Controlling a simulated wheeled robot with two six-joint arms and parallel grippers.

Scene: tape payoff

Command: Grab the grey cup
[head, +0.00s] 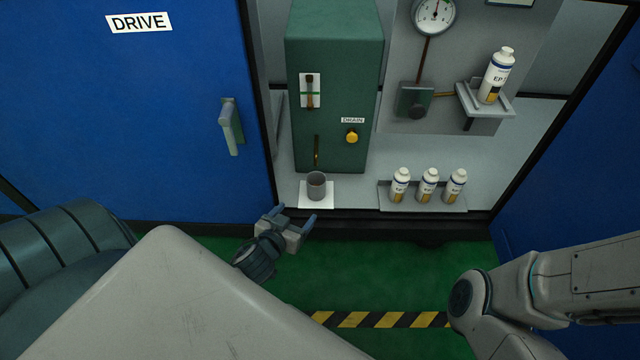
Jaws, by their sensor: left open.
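The grey cup (316,187) stands upright on a white square sheet (327,203) at the front of the cabinet floor, below the green machine box. My left gripper (292,217) is open and empty. It is in front of the cabinet's lower edge, a little below and left of the cup in the picture, and apart from it. My right arm comes in at the lower right, but its gripper is out of view.
The green box (335,90) with a yellow drain knob (351,137) rises behind the cup. Three white bottles (428,183) stand on a tray to the right. Another bottle (495,77) sits on a bracket shelf. A blue DRIVE door (150,110) is at left.

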